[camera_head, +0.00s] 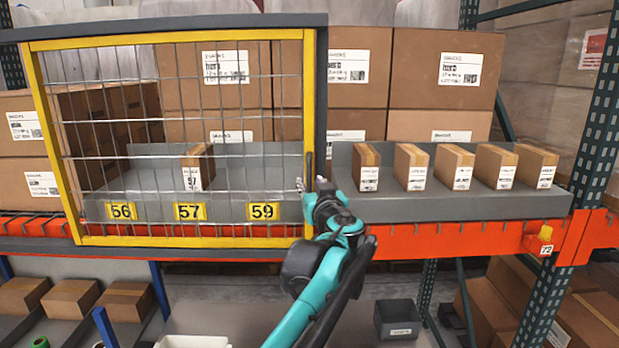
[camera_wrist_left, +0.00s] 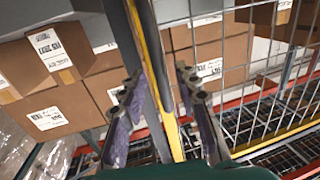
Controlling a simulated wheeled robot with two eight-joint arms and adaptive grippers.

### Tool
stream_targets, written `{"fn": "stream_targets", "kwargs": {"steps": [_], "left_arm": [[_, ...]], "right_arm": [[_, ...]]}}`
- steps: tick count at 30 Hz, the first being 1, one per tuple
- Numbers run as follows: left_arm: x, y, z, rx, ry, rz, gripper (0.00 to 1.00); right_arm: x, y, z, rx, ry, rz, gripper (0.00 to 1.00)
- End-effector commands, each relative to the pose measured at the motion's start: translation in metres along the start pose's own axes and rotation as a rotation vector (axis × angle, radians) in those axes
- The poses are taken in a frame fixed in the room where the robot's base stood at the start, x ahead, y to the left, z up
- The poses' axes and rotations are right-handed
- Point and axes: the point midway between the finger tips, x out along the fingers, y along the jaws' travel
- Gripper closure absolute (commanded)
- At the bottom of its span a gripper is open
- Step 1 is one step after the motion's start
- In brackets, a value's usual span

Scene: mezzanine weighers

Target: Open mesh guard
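The mesh guard (camera_head: 309,110) is a yellow frame with a wire grid, standing shut across the left shelf bay in the head view. A dark upright handle (camera_head: 308,170) is on its right edge. My left gripper (camera_head: 312,186) is at the lower part of that edge, close to the handle. In the left wrist view the fingers of my left gripper (camera_wrist_left: 162,105) are spread, with the guard's yellow upright (camera_wrist_left: 152,62) showing between them. I cannot tell whether they touch the handle. My right gripper is not in view.
A grey tray (camera_head: 470,207) with several small cartons lies right of the guard. A dark grey post (camera_head: 321,75) stands beside the guard's right edge. An orange beam (camera_head: 450,240) runs below. Yellow plates 56, 57 and 59 (camera_head: 263,211) show behind the mesh.

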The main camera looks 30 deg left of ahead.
Motion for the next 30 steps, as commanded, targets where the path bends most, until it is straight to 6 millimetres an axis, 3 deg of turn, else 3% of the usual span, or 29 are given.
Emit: {"fn": "stream_targets", "kwargs": {"steps": [6, 14, 15, 18, 19, 30], "left_arm": [[0.021, 0.000, -0.001, 0.000, -0.001, 0.000, 0.68], [0.024, 0.000, 0.000, 0.000, -0.001, 0.001, 0.68], [0.024, 0.000, 0.000, 0.000, -0.001, 0.001, 0.71], [0.023, 0.000, 0.000, 0.000, -0.001, 0.001, 0.97], [0.023, 0.000, 0.000, 0.000, -0.001, 0.001, 1.00], [0.025, -0.009, 0.000, 0.000, -0.001, -0.002, 1.00]], "right_arm": [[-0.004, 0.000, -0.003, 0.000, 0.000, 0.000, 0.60], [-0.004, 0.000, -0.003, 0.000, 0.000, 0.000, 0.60], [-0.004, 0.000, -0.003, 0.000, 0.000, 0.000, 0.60], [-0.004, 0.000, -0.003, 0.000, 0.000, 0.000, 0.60], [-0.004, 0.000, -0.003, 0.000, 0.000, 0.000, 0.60], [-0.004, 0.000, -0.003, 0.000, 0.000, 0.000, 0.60]]}}
